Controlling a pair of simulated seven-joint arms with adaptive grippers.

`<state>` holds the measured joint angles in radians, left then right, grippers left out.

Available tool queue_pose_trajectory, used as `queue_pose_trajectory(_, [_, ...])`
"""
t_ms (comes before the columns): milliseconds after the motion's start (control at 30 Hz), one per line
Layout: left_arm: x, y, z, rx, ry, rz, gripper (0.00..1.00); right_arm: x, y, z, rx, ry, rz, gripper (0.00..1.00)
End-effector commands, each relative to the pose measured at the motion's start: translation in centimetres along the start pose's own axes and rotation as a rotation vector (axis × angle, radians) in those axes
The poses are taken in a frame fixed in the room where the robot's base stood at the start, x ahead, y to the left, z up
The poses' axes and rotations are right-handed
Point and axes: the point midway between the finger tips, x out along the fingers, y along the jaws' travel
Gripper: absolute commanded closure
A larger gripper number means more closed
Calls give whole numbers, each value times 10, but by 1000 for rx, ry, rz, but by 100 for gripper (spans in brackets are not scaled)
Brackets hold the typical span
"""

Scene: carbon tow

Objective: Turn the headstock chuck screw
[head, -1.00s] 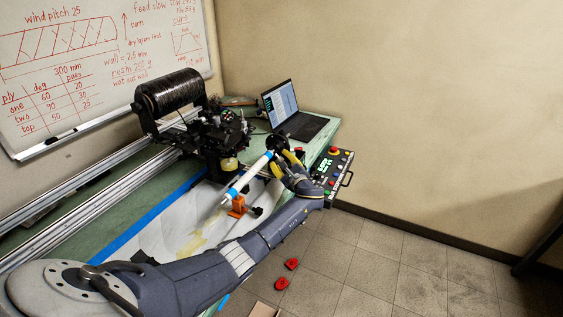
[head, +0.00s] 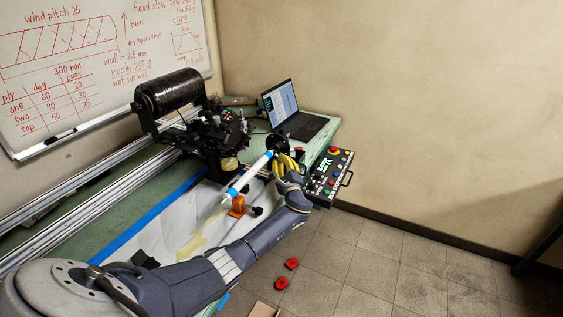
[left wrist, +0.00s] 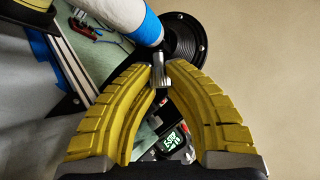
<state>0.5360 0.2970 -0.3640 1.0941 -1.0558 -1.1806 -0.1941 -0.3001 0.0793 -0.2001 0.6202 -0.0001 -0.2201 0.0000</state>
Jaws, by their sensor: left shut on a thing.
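The headstock chuck (head: 280,143) is a black round flange at the far end of the white and blue mandrel (head: 246,178). In the left wrist view, the black flange (left wrist: 187,38) stands behind the mandrel end (left wrist: 128,18). A small silver chuck screw (left wrist: 160,70) sticks out below it. My left gripper (head: 285,160) is beside the chuck, in front of it. In the left wrist view, its yellow fingers (left wrist: 160,78) are shut on the screw at their tips. The screw is too small to make out in the head view. My right gripper is not in view.
A control box (head: 331,177) with buttons and a green display sits close to the right of my left wrist. A laptop (head: 296,112) stands behind. An orange support (head: 237,206) is under the mandrel. Red pieces (head: 286,274) lie on the floor.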

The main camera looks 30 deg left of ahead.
Motion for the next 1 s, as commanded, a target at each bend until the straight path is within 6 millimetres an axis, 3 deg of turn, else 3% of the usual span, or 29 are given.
queue_pose_trajectory(567, [1, 0, 2, -59, -3, -72, 100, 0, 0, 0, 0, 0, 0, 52])
queue_pose_trajectory(600, [1, 0, 2, -59, -3, -72, 83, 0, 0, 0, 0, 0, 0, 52])
queue_pose_trajectory(800, [1, 0, 1, -59, -1, -72, 60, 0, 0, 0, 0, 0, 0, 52])
queue_pose_trajectory(1000, [1, 0, 1, -58, 0, -71, 57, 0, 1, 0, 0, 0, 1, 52])
